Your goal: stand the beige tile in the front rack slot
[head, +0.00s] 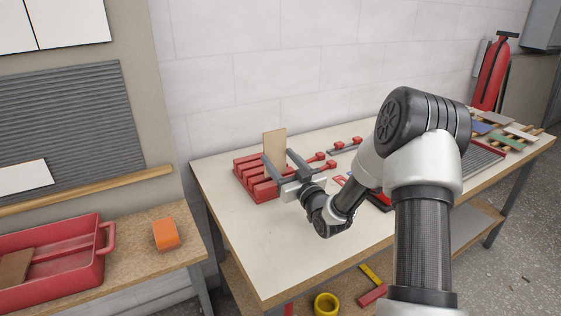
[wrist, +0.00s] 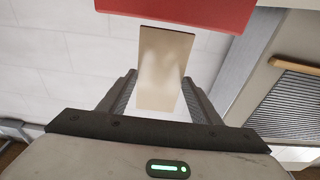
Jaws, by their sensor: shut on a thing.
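The beige tile (head: 274,146) stands upright above the red slotted rack (head: 246,163) on the white-topped table. My gripper (head: 279,157) reaches in from the right and is shut on the tile. In the wrist view the tile (wrist: 163,75) sits between the two fingers of my gripper (wrist: 160,80). Its far end meets or overlaps the red rack (wrist: 190,12) at the top of that view. The gripper hides the tile's lower part in the head view. I cannot tell which slot the tile lines up with, or whether it is seated.
Small red-handled clamps (head: 345,145) lie behind and right of the rack. A wall stands close behind the table. Wooden racks with coloured tiles (head: 505,135) are at the far right. A left bench holds a red tray (head: 60,262) and an orange block (head: 166,234). The table's front left is clear.

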